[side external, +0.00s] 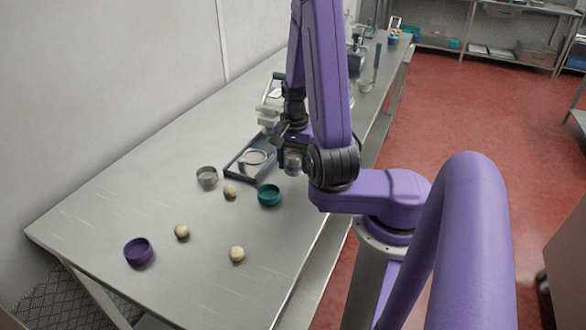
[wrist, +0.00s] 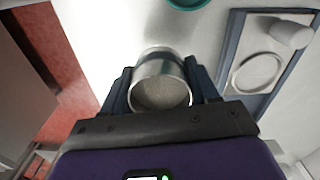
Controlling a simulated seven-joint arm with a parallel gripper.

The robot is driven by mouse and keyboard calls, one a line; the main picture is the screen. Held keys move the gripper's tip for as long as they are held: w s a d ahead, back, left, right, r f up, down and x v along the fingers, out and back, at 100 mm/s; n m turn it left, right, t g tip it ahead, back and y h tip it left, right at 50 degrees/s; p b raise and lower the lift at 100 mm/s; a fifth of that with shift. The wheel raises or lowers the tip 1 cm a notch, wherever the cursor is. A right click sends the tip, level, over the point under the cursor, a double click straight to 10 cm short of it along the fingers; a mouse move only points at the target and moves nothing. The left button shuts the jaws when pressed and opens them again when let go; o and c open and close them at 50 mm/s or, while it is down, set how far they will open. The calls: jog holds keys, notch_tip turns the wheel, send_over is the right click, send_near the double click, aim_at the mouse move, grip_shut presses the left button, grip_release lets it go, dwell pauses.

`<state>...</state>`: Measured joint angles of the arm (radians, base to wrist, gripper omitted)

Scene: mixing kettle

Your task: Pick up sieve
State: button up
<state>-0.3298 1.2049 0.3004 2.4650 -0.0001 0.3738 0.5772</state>
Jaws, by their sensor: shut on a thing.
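The sieve (wrist: 160,88) is a shiny metal cylinder with a grainy grey round face. My gripper (wrist: 160,75) is shut on it, with a dark finger on each side of its wall. In the side external view, the sieve (side external: 293,160) shows as a small metal cylinder at my gripper (side external: 288,142), beside the right edge of the dark-framed tray. It appears to be over the table, but I cannot tell whether it touches the surface. My arm hides part of that area.
The dark-framed tray (wrist: 233,42) holds a pale ring (wrist: 258,72) and a small pale cylinder (wrist: 291,34). A green bowl (side external: 269,196), grey cup (side external: 207,177), purple bowl (side external: 138,251) and several dough balls (side external: 237,254) stand nearer the camera. Bare table lies between them.

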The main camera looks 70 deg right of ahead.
jog(key=s+a+r, duration=0.6)
jog(key=s+r, duration=0.3)
jog(key=s, duration=0.3)
jog(key=w+d+n, duration=0.1)
jog(key=w+n, duration=0.1)
jog(key=w, duration=0.7)
jog(key=w+f+n, duration=0.1)
jog(key=w+n, duration=0.1)
jog(key=w, duration=0.7)
jog(key=w+d+n, duration=0.1)
jog(key=w+n, duration=0.1)
jog(key=w, duration=0.7)
jog(key=shift+d+f+n, duration=0.15)
jog(key=shift+d+n, duration=0.15)
jog(key=shift+n, duration=0.1)
jog(key=shift+w+a+f+n, duration=0.35)
jog(key=shift+w+a+f, duration=0.55)
jog(key=shift+w, duration=0.4)
jog(key=shift+w+a+f+n, duration=0.4)
jog(key=shift+w+a+f, duration=0.45)
jog(key=shift+w, duration=0.4)
jog(key=shift+w+a+f+n, duration=0.35)
jog(key=shift+w+a+f, duration=0.55)
jog(key=shift+w, duration=0.4)
